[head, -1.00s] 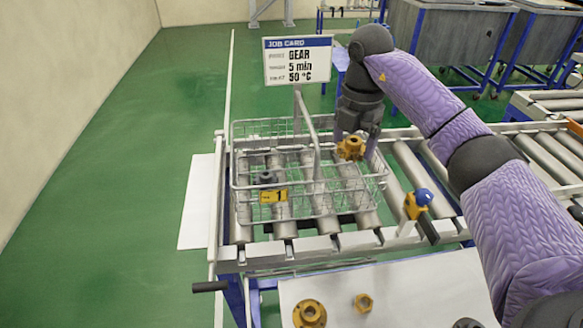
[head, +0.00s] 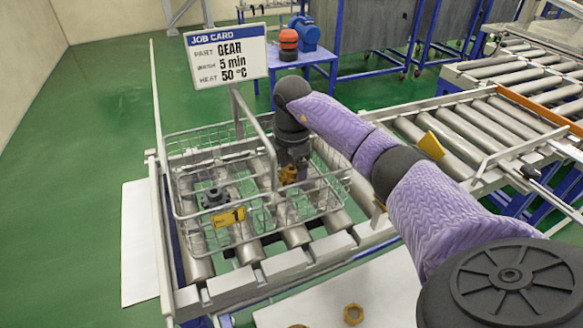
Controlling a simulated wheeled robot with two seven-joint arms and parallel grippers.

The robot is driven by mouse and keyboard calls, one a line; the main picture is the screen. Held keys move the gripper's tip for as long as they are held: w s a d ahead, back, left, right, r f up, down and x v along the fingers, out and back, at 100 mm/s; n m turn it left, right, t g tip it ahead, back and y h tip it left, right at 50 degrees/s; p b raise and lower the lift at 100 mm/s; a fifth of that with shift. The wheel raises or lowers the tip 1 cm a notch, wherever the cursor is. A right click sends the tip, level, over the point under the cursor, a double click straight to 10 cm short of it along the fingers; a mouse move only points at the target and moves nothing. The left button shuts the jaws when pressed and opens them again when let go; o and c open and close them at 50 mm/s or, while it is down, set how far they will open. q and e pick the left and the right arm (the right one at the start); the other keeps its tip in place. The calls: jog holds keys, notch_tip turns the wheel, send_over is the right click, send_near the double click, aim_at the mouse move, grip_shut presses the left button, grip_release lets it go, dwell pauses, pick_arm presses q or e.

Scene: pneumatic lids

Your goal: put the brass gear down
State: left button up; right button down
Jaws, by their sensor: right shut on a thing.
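The brass gear (head: 288,174) is inside the wire basket (head: 180,215), in its right part. My right gripper (head: 290,164) reaches down into the basket from above and is shut on the gear. The fingers and part of the gear are hidden behind basket wires and the gripper body. I cannot tell whether the gear touches the basket floor. A dark grey part (head: 214,197) stands in the left part of the basket. My left gripper is not in view.
The basket stands on a roller conveyor (head: 297,237) and carries a yellow tag (head: 229,217). A job card (head: 226,55) reading GEAR, 5 min, 50 °C stands behind it. A brass nut (head: 353,314) lies on the white table in front. A blue table (head: 290,65) stands behind.

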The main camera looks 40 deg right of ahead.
aim_at(292, 168)
grip_release()
jog(key=shift+f, duration=0.1)
notch_tip(292, 168, up, 12)
jog(key=p, duration=0.2)
